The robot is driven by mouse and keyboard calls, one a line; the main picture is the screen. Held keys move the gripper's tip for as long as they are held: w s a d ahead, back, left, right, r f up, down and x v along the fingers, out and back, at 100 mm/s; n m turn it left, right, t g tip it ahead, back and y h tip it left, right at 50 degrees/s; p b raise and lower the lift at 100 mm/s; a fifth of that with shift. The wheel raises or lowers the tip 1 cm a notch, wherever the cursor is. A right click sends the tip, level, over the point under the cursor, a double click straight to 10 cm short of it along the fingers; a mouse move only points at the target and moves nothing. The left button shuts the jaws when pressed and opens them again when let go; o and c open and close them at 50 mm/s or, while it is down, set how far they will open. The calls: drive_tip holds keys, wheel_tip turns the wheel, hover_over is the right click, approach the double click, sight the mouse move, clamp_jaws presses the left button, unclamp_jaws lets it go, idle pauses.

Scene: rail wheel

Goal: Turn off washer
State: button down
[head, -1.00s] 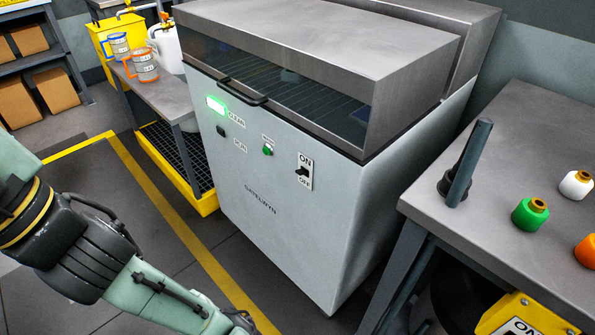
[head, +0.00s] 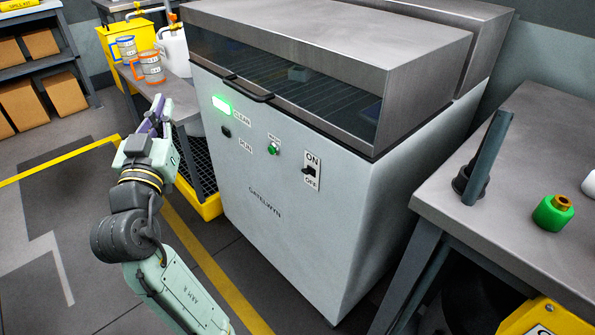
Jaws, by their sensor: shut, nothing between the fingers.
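The washer (head: 290,225) is a large pale grey cabinet with a steel hood and a dark window. Its front has a black ON/OFF switch (head: 309,171), with ON printed above and OFF below; its lever position is too small to tell. A lamp marked CLEAN (head: 221,104) glows green. My gripper (head: 159,103) is shut and empty, raised left of the washer front and pointing up in the picture, apart from the switch.
A side table (head: 170,90) with an orange-handled mug (head: 148,66) stands behind my gripper, above a yellow-edged grate. Floor before the washer is clear.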

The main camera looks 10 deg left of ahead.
drive_tip(key=w+d+f+m+g+h+b, duration=0.1)
drive_tip(key=w+d+f+m+g+h, duration=0.3)
drive_tip(key=d+f+h, duration=0.5)
drive_tip(key=m+g+h, duration=0.3)
drive_tip(key=m+h, duration=0.3)
approach(309, 171)
wheel_tip(309, 171, up, 3)
drive_tip(key=s+a, duration=0.2)
drive_tip(key=shift+w+d+b, duration=0.1)
drive_tip(key=shift+d+b, duration=0.05)
drive_tip(key=shift+b, duration=0.2)
drive_tip(key=shift+w+d+r, duration=0.1)
drive_tip(key=p+x, duration=0.2)
drive_tip(key=x, duration=0.7)
drive_tip(key=shift+w+d, duration=0.1)
drive_tip(key=shift+w, duration=0.25)
drive_tip(key=shift+f, duration=0.25)
